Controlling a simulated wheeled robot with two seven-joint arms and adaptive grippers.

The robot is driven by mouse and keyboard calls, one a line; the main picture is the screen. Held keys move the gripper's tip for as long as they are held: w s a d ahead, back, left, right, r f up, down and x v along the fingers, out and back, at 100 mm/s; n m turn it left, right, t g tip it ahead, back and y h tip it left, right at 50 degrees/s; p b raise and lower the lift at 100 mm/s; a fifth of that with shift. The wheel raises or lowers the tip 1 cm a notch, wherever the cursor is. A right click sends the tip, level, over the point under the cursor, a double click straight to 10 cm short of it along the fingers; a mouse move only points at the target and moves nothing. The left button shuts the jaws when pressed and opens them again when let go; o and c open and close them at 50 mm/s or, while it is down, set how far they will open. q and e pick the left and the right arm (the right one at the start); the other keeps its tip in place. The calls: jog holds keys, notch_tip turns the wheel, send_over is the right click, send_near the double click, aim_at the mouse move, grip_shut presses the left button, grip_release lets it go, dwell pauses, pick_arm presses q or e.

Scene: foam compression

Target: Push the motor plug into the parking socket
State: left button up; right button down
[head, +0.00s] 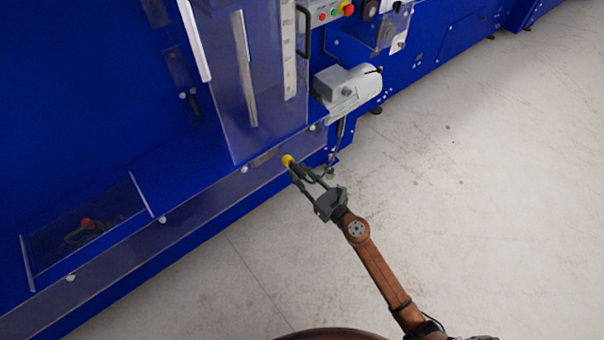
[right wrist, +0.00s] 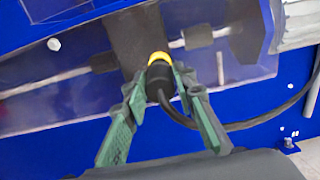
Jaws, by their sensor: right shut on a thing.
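The motor plug (right wrist: 159,80) is a black cylinder with a yellow ring at its far end and a black cable running off to the right. My right gripper (right wrist: 160,88) is shut on it, one green finger on each side. In the head view the plug's yellow end (head: 287,160) shows at the tip of my right gripper (head: 298,174), against the lower front of the blue machine. The yellow end faces a dark plate (right wrist: 138,42) in the right wrist view. I cannot tell whether it touches or enters a socket; the socket face is hidden. My left gripper is not in view.
The blue machine (head: 100,150) with clear covers fills the left and top. A grey motor (head: 347,88) juts out right of the plug. A clear-covered recess (head: 85,225) with a red-topped part lies at lower left. Open concrete floor (head: 480,200) is to the right.

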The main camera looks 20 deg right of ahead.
jog(key=shift+x, duration=1.1)
dwell(0.4)
jog(key=c, duration=1.5)
grip_release()
jog(key=shift+s+d, duration=0.1)
jog(key=shift+s, duration=0.05)
jog(key=shift+v, duration=2.9)
send_near(303, 177)
jog(key=v, duration=0.4)
jog(key=shift+s+d, duration=0.15)
jog(key=shift+s, duration=0.1)
